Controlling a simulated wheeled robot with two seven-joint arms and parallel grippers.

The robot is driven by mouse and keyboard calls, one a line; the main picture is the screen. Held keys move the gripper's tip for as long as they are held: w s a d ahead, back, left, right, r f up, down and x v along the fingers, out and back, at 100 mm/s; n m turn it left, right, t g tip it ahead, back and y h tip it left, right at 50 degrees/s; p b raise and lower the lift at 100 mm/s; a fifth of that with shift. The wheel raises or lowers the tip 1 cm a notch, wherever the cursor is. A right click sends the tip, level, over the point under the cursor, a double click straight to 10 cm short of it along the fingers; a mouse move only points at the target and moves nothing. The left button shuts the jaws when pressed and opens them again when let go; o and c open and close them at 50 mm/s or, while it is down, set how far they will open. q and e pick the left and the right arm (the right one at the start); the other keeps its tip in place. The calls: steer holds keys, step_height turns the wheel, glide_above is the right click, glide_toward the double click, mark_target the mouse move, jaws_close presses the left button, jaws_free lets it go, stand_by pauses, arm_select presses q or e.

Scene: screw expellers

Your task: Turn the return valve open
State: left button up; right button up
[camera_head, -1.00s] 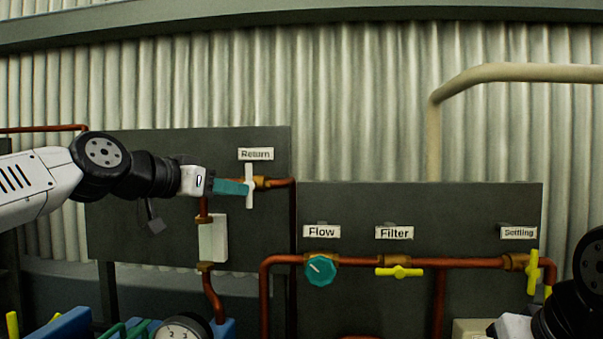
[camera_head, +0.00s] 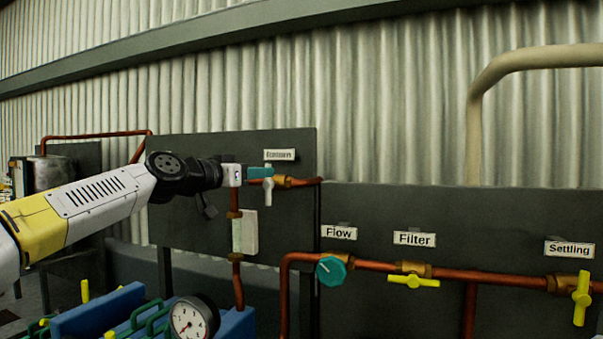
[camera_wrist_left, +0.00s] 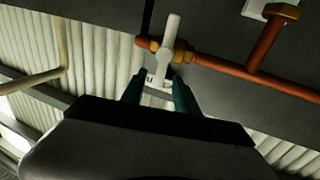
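The return valve has a white bar handle (camera_head: 268,192) on a brass fitting, standing upright below a white label on the left dark panel. My left gripper (camera_head: 260,172) has teal fingers and is at the upper part of this handle. In the left wrist view the handle (camera_wrist_left: 171,35) runs from the brass fitting toward the gap between the left fingertips (camera_wrist_left: 157,80). The fingers stand apart, with space on both sides of the handle's near end; contact cannot be told. My right gripper is out of view.
The return label (camera_head: 280,155) hangs just above the handle. A copper pipe (camera_head: 305,183) leaves the valve to the right. The teal flow knob (camera_head: 331,270), yellow filter handle (camera_head: 414,281) and yellow settling handle (camera_head: 582,299) are on the right panel. A gauge (camera_head: 193,318) stands below.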

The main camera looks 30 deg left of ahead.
mark_target(268, 182)
arm_select(q)
steer(key=shift+w+d, duration=0.15)
steer(key=shift+w, duration=0.9)
steer(key=shift+w+d, duration=0.1)
steer(key=shift+w, duration=0.9)
jaws_close()
